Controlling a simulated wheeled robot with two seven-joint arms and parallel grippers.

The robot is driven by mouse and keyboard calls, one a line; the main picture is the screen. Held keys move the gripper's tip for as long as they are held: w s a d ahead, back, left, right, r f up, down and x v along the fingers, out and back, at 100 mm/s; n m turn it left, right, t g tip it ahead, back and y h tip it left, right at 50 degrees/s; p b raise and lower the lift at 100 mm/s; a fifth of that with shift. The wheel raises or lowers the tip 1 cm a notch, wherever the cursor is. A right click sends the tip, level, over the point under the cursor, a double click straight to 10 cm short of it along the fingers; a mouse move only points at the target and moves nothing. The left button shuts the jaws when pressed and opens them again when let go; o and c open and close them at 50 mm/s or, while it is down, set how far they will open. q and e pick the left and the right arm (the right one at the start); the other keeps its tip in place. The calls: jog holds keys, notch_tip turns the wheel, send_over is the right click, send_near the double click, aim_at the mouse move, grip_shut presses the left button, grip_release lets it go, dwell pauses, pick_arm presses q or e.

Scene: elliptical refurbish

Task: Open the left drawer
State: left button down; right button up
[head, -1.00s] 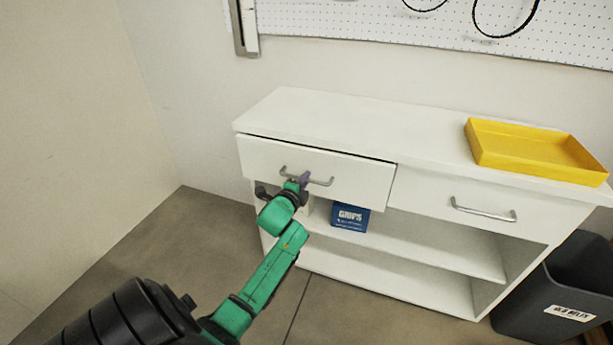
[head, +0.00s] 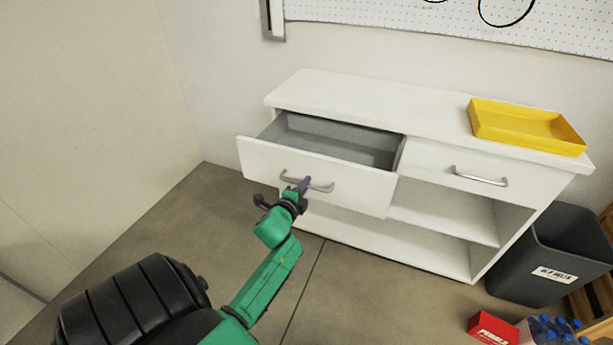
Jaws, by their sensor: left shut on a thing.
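The left drawer (head: 340,187) of the white cabinet (head: 385,103) stands pulled well out, and its empty grey inside (head: 335,142) shows from above. My left gripper (head: 302,186) is at the middle of the drawer's metal handle (head: 323,187), shut on it. The fingertips are small and partly hidden by the wrist. The right drawer (head: 455,167) is closed, with its own handle (head: 480,176). My right gripper is not in view.
A yellow tray (head: 528,143) lies on the cabinet top at right. A dark bin (head: 550,250) stands at the cabinet's right. A red box (head: 490,328) and blue-capped bottles (head: 550,328) are at lower right. The floor left of the cabinet is clear.

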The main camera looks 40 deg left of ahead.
pick_arm(q)
jog(key=shift+s, duration=0.15)
jog(key=c, duration=0.9)
grip_release()
jog(key=v, duration=1.4)
jog(key=shift+s+d+p, duration=0.2)
jog(key=shift+p, duration=0.15)
